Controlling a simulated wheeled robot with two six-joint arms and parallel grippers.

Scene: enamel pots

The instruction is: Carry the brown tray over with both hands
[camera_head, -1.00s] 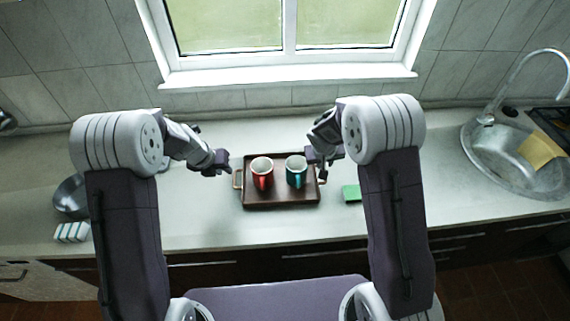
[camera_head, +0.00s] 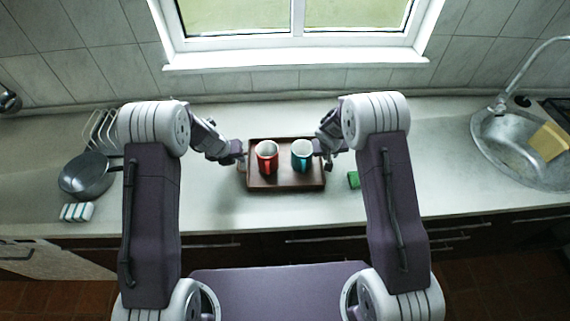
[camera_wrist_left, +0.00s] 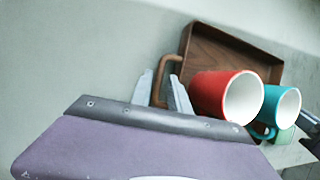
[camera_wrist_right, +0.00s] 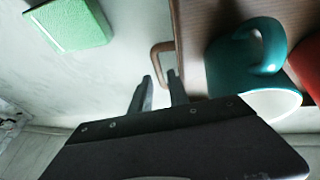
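The brown tray (camera_head: 286,184) lies flat on the counter with a red mug (camera_head: 267,157) and a teal mug (camera_head: 302,156) standing in it. My left gripper (camera_head: 241,160) is at the tray's left end. In the left wrist view its open fingers (camera_wrist_left: 163,92) have the left handle (camera_wrist_left: 170,64) between them, with a gap showing. My right gripper (camera_head: 327,160) is at the right end. In the right wrist view its fingers (camera_wrist_right: 159,82) are apart, and the right handle (camera_wrist_right: 157,50) lies at their tips. The right handle is mostly hidden in the head view.
A green sponge (camera_head: 353,180) lies just right of the tray. The sink (camera_head: 505,150) is at the right. Counter behind the tray is clear.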

